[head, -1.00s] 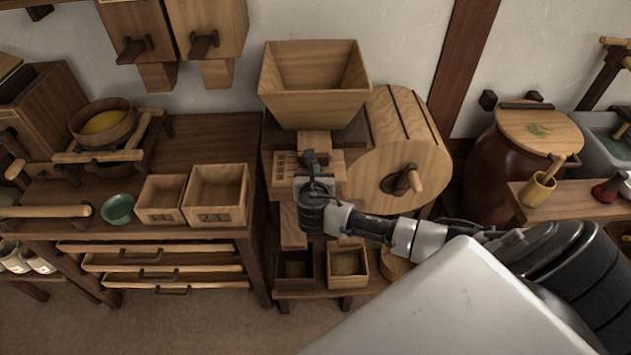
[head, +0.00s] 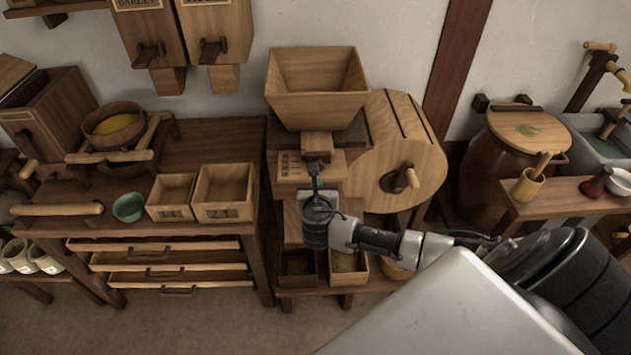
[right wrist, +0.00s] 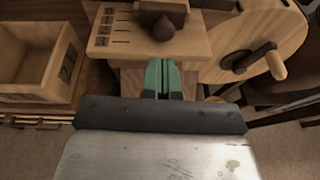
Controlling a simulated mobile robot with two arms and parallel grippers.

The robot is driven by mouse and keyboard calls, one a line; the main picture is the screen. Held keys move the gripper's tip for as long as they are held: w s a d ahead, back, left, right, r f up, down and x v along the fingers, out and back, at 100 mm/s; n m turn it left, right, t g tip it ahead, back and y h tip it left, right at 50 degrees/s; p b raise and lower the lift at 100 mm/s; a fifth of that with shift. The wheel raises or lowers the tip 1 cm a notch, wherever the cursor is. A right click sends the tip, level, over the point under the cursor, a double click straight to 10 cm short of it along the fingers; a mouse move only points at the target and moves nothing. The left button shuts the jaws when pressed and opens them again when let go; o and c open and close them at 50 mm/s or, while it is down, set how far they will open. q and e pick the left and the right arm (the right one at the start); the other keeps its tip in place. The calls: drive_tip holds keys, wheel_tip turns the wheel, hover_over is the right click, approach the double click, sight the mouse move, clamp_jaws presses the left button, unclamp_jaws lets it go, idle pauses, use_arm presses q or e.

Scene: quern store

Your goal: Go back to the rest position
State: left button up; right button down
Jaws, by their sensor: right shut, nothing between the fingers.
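My right gripper (head: 315,167) reaches in from the right in the head view, in front of the wooden hopper machine (head: 318,97). In the right wrist view its green fingertips (right wrist: 163,78) are together with nothing between them. They are just in front of the machine's slotted panel (right wrist: 125,32) and below a dark knob (right wrist: 163,25). I cannot tell whether they touch the machine. My left gripper is not in view.
The crank (head: 402,178) sits right of the gripper. Two small bins (head: 349,278) (head: 297,282) are below my forearm. Open wooden boxes (head: 224,192) (head: 170,196) and a green bowl (head: 128,208) stand on the left bench. A lidded barrel (head: 508,170) stands right.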

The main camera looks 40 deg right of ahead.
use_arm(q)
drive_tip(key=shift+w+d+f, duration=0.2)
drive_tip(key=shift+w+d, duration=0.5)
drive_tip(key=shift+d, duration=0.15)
use_arm(e)
drive_tip(key=v, duration=0.6)
drive_tip(key=shift+s, duration=0.35)
drive_tip(key=s+f+m+g+y, duration=0.25)
drive_tip(key=s+f+m, duration=0.25)
drive_tip(key=f, duration=0.9)
drive_tip(key=s+f+m+g+y, duration=0.2)
drive_tip(key=s+f+m+g, duration=0.3)
drive_tip(key=f, duration=0.8)
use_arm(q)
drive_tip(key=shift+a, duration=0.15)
use_arm(e)
drive_tip(key=s+a+f+m+g+y, duration=0.1)
drive_tip(key=s+f+m, duration=0.4)
drive_tip(key=s, duration=0.5)
drive_tip(key=s+a+f+m+g+y, duration=0.1)
drive_tip(key=s+a+f+m, duration=0.2)
drive_tip(key=s, duration=0.7)
drive_tip(key=s+a+f+m+g+y, duration=0.1)
drive_tip(key=s+a+f+m, duration=0.2)
drive_tip(key=s+f+m, duration=0.5)
drive_tip(key=shift+s+m+g+y, duration=0.3)
drive_tip(key=shift+s+g+y, duration=0.05)
drive_tip(key=shift+s, duration=0.55)
